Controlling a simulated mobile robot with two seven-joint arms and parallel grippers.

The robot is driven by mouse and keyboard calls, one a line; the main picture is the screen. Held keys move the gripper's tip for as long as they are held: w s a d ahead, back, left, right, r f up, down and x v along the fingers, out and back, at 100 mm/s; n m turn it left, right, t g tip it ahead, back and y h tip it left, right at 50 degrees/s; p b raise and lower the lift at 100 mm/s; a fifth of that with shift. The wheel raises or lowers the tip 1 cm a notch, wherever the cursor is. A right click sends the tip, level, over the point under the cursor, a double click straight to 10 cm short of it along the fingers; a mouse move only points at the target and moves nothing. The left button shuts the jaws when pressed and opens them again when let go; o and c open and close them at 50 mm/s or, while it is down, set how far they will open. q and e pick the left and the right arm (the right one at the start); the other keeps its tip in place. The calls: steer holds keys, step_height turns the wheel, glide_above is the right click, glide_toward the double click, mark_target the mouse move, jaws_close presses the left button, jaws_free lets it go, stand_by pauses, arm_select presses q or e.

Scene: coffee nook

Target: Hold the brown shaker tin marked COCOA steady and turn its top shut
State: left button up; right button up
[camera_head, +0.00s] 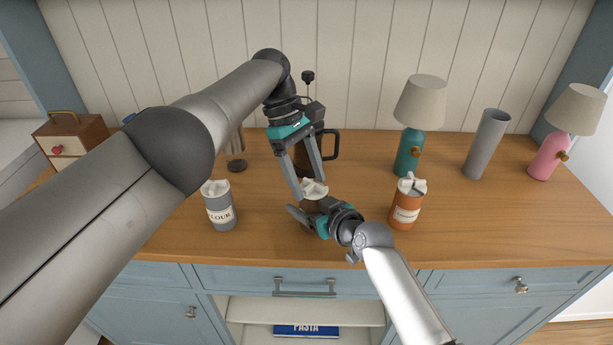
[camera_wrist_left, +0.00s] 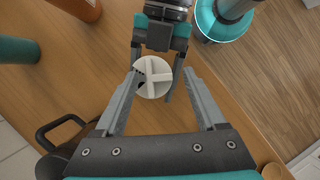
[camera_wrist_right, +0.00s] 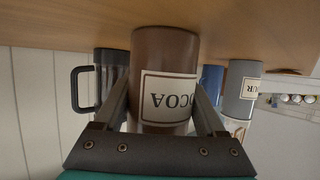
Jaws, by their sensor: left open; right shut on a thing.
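The brown shaker tin marked COCOA (camera_wrist_right: 167,55) stands upright on the counter, its label upside down in the right wrist view. My right gripper (camera_wrist_right: 165,110) is shut on the tin's body from the front. The white ribbed top (camera_head: 314,188) shows above the right gripper in the head view. It also shows in the left wrist view (camera_wrist_left: 153,77), with dark holes visible at one edge. My left gripper (camera_wrist_left: 163,82) points down over the top, open, with one finger on each side and apart from it. Most of the tin is hidden in the head view.
A grey FLOUR tin (camera_head: 220,207) stands to the left and an orange tin (camera_head: 407,203) to the right. A dark handled pot (camera_head: 331,144) is behind. A teal lamp (camera_head: 411,150), grey cylinder (camera_head: 486,145) and pink lamp (camera_head: 549,155) stand farther right. A wooden box (camera_head: 68,141) is far left.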

arm_select(q)
step_height(320, 180, up, 10)
stand_by(0.5)
steer(key=shift+f, duration=0.1)
steer(key=shift+c, duration=0.2)
steer(key=shift+w+a, duration=0.1)
steer(key=shift+c, duration=1.4)
steer(key=shift+w+a+m+t, duration=0.2)
steer(key=shift+m+t, duration=0.1)
steer(key=shift+m, duration=0.1)
steer(key=shift+c, duration=0.8)
steer(key=s+a+m+t, duration=0.3)
steer(key=s+m+t, duration=0.25)
steer(key=m, duration=1.15)
steer(key=shift+y, duration=0.4)
steer(key=x, duration=1.1)
steer(key=shift+w+d, duration=0.25)
steer(key=shift+d, duration=0.15)
